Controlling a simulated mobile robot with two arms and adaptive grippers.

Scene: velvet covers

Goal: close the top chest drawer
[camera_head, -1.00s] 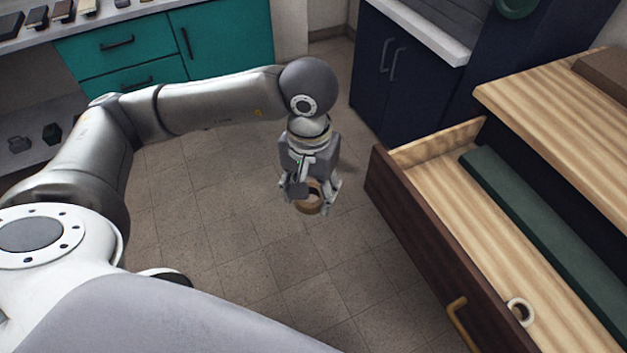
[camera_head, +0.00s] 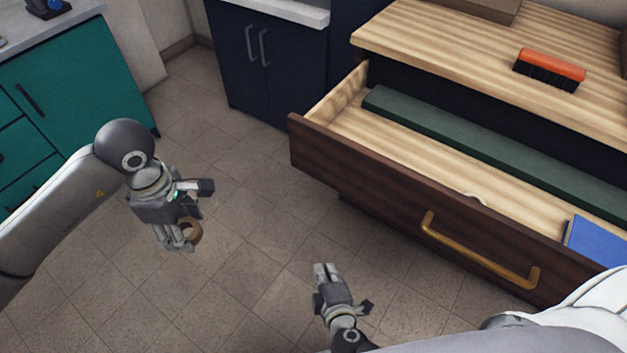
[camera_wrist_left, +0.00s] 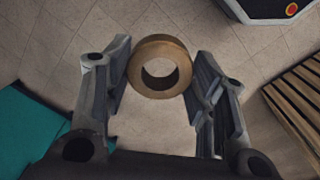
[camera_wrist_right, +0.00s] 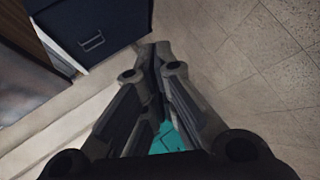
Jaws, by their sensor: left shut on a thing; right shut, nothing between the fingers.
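The top chest drawer (camera_head: 400,190) is pulled out, with a dark brown front and a brass handle (camera_head: 478,252). My left gripper (camera_head: 182,238) is over the floor, left of the drawer, shut on a brown tape-like ring (camera_head: 191,230). The ring also shows between the fingers in the left wrist view (camera_wrist_left: 159,66). My right gripper (camera_head: 324,270) is shut and empty, in front of the drawer and left of the handle, apart from it. In the right wrist view its fingers (camera_wrist_right: 160,55) meet.
The drawer holds a long green bar (camera_head: 470,140), a partly hidden white ring (camera_head: 474,198) and a blue item (camera_head: 597,241). An orange brush (camera_head: 550,68) lies on the chest top (camera_head: 440,50). Teal (camera_head: 70,90) and navy cabinets (camera_head: 270,75) stand behind; the floor between is clear.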

